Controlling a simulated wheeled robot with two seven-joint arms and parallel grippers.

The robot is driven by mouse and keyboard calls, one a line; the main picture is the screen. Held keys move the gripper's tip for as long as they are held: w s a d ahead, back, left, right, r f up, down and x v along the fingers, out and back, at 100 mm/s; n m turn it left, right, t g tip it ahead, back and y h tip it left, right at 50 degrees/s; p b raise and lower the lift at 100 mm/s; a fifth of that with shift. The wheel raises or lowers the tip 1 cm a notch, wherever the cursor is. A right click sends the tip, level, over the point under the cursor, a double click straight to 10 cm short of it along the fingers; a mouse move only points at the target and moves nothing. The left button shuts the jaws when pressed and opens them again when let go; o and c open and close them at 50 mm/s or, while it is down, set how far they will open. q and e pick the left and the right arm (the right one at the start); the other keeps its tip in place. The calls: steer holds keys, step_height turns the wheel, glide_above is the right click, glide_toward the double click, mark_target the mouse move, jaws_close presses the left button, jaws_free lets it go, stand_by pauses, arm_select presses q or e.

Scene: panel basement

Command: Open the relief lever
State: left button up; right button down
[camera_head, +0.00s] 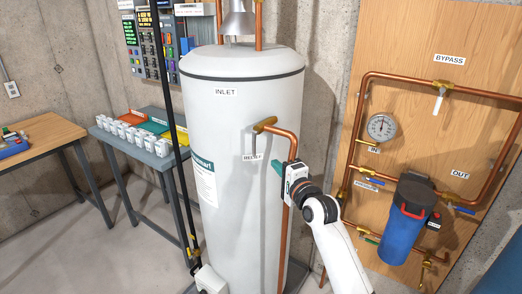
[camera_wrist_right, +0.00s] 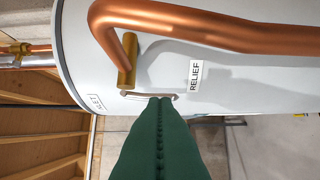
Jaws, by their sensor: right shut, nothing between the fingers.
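The relief valve (camera_head: 265,125) is a brass fitting on the front of the white tank, above the RELIEF label (camera_head: 252,157). Its thin grey lever (camera_head: 254,142) hangs down along the tank. In the right wrist view the lever (camera_wrist_right: 150,95) shows as a slim metal bar below the brass valve body (camera_wrist_right: 128,60). My right gripper (camera_head: 276,167) has green fingers, shut and empty, to the right of and slightly below the lever in the head view. In the wrist view its fingertips (camera_wrist_right: 160,100) overlap the lever's edge; I cannot tell whether they touch. My left gripper is not in view.
A copper pipe (camera_head: 291,143) bends from the valve and runs down close beside my right gripper. The tank (camera_head: 235,95) stands behind it. A wooden panel (camera_head: 390,40) with pipes, gauge and blue filter (camera_head: 402,235) is on the right. A grey bench (camera_head: 107,133) stands left.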

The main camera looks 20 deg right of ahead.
mark_target(254, 144)
steer(key=shift+w+d+f, duration=0.1)
steer(key=w+a+p, duration=0.1)
steer(key=w+p, duration=0.1)
steer(key=w, duration=0.7)
steer(key=shift+w+a, duration=0.15)
steer(key=shift+w, duration=0.25)
